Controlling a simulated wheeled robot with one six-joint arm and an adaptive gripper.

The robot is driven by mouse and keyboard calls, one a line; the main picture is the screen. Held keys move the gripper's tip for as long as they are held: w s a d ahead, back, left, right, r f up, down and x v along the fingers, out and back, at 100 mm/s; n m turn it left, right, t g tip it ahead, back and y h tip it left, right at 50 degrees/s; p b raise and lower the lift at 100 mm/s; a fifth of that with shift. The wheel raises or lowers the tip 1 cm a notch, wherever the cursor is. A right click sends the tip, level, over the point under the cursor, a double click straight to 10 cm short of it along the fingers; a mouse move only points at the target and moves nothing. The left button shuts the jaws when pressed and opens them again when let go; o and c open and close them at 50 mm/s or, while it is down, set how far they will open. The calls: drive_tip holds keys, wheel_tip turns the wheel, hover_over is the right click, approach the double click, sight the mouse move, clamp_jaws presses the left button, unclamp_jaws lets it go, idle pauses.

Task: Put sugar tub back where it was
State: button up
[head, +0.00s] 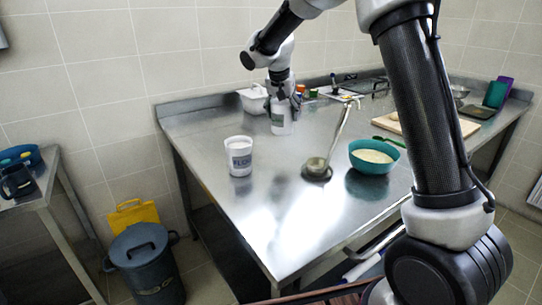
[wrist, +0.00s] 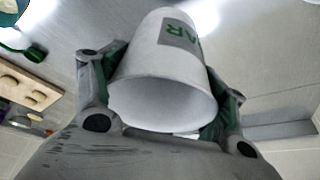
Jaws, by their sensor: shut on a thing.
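In the wrist view the tub (wrist: 160,85) fills the middle, and the label's letters "AR" show. My gripper (head: 282,98) reaches down from above and is shut on the tub, with one finger on each side near its upper end. I cannot tell whether the tub's base touches the counter.
A white flour tub (head: 239,157) stands nearer the left edge. A white container (head: 253,99) and small jars (head: 312,93) are close beside the gripper. The front counter is clear.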

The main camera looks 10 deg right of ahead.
sight(279, 109)
wheel_tip(279, 109, down, 6)
drive_tip(key=shift+a+r, duration=0.1)
drive_tip(key=shift+a, duration=0.05)
drive_tip(key=shift+f, duration=2)
drive_tip(key=shift+f, duration=0.1)
drive_tip(key=o, duration=1.4)
drive_tip(key=shift+c, duration=0.2)
drive_tip(key=v, duration=1.2)
